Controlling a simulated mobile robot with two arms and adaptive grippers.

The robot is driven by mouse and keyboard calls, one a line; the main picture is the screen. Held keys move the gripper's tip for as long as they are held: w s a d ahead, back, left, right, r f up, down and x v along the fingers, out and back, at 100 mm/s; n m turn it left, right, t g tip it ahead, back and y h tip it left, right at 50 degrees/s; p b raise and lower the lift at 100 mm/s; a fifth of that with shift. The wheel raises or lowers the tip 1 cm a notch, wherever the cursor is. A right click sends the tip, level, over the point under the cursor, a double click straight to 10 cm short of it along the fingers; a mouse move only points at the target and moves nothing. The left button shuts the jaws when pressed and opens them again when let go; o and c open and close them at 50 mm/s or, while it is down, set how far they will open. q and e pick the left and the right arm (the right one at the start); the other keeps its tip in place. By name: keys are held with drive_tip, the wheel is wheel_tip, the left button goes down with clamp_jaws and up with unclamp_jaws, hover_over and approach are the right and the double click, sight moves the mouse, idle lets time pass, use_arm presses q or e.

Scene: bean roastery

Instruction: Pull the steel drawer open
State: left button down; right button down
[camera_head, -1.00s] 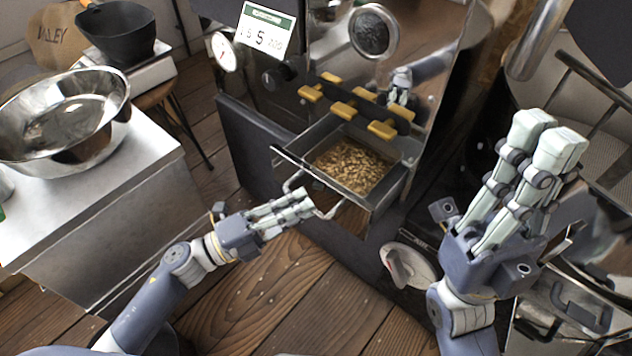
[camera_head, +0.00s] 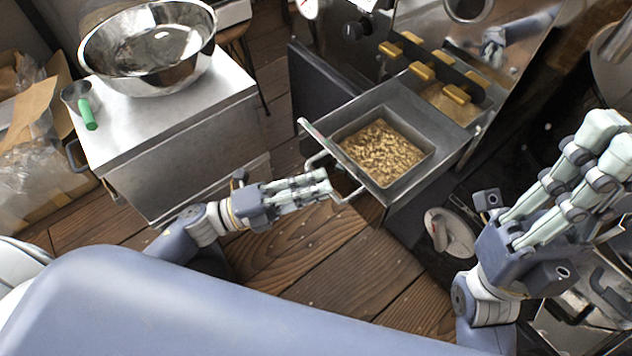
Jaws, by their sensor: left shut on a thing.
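The steel drawer (camera_head: 405,193) juts out from the front of the roasting machine, and a tray of light brown chaff or beans (camera_head: 379,152) sits in it. A bent metal handle (camera_head: 348,197) is on its front. My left gripper (camera_head: 322,184) comes in from the left and is shut on this handle; its fingers hide part of it. My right gripper (camera_head: 590,160) is raised at the right, apart from the drawer, with its fingers extended and holding nothing that I can see.
A steel bowl (camera_head: 150,82) and a scoop with a green handle (camera_head: 88,118) rest on a metal cabinet (camera_head: 160,135) at the left. Yellow knobs (camera_head: 422,71) line the machine above the drawer. A round dish (camera_head: 450,232) lies right of the drawer. Wooden floor (camera_head: 330,260) is clear in front.

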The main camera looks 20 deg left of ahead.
use_arm(q)
drive_tip(key=c, duration=1.7)
unclamp_jaws()
drive_tip(key=v, duration=1.2)
drive_tip(key=shift+s, duration=0.1)
